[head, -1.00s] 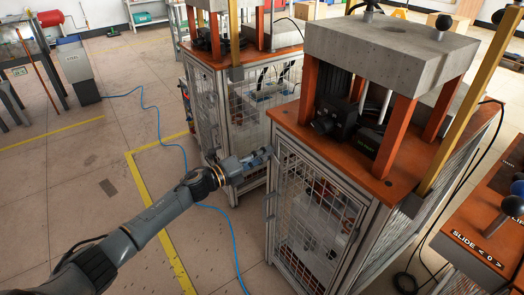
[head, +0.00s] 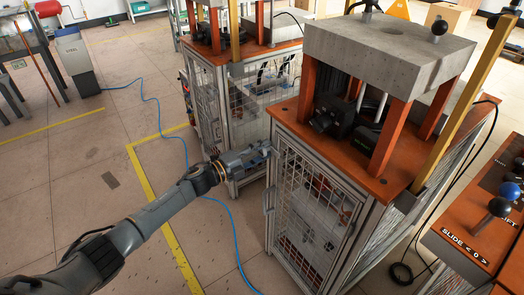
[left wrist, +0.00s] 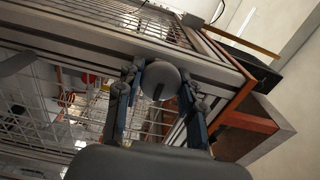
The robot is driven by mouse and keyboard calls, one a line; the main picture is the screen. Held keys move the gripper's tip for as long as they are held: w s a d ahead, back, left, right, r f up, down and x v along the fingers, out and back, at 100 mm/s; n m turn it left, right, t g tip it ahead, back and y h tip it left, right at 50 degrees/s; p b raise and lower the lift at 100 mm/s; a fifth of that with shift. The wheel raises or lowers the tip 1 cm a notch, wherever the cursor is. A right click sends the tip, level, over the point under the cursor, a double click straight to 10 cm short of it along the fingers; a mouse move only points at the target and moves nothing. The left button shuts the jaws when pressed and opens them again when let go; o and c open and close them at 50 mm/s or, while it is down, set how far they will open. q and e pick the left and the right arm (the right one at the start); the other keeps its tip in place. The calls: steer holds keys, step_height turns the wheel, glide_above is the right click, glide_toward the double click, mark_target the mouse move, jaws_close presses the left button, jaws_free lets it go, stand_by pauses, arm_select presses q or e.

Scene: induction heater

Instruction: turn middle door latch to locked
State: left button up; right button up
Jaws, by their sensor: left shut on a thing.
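The middle door (head: 308,212) is a wire-mesh panel in a grey metal frame on the nearer cabinet, and it looks closed. Its latch shows as a rounded grey knob (left wrist: 160,80) on the frame in the left wrist view. My left gripper (head: 264,149) is at the upper left edge of this door. In the left wrist view my left gripper (left wrist: 160,84) has a finger on each side of the knob and is shut on it. In the head view the gripper hides the latch, and I cannot read its exact turn. My right gripper is not in view.
A similar mesh cabinet (head: 228,105) stands behind to the left. A vertical handle (head: 269,200) sits lower on the near door. A blue hose (head: 213,203) lies on the floor. A control panel (head: 475,225) with ball-topped levers is at right. Floor at left is mostly clear.

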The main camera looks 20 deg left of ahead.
arm_select(q)
steer(key=o, duration=1.2)
steer(key=v, duration=1.2)
steer(key=shift+a, duration=0.1)
